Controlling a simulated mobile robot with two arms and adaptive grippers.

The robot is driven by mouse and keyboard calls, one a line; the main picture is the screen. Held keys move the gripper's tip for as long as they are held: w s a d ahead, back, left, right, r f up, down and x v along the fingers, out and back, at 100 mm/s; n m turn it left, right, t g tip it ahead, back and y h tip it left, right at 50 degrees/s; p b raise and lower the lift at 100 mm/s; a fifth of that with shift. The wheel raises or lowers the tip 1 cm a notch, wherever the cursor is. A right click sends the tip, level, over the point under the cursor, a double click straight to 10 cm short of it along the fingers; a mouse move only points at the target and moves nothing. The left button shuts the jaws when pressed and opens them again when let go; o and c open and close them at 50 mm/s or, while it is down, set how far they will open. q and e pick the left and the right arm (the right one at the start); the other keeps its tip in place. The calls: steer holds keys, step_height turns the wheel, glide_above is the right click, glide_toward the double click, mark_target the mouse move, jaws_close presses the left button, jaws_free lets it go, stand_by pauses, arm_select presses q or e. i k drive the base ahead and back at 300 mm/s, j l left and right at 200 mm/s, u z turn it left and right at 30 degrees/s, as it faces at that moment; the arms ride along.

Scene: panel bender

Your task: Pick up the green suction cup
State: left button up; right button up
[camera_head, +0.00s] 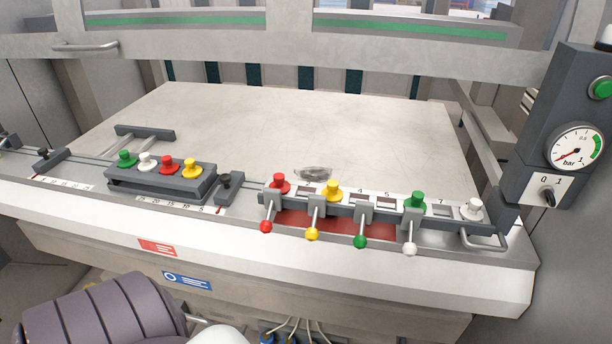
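One green suction cup (125,159) stands at the left end of a dark holder block (160,192) on the machine's front ledge. White (147,161), red (169,165) and yellow (191,169) cups stand beside it in the same row. A second green cup (415,201) sits on the numbered rail (339,207) at the right, between a yellow cup (333,190) and a white cup (472,208). A red cup (279,183) is at that rail's left end. Neither of my grippers shows in this view.
Levers with red, yellow, green and white knobs stick out in front of the rail, the green knob (360,242) among them. A pressure gauge (575,147) and switch stand at the right. The metal bed (270,125) behind is mostly clear, with a small glassy object (313,173).

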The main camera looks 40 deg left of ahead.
mark_target(126, 162)
steer(key=u, duration=2.5)
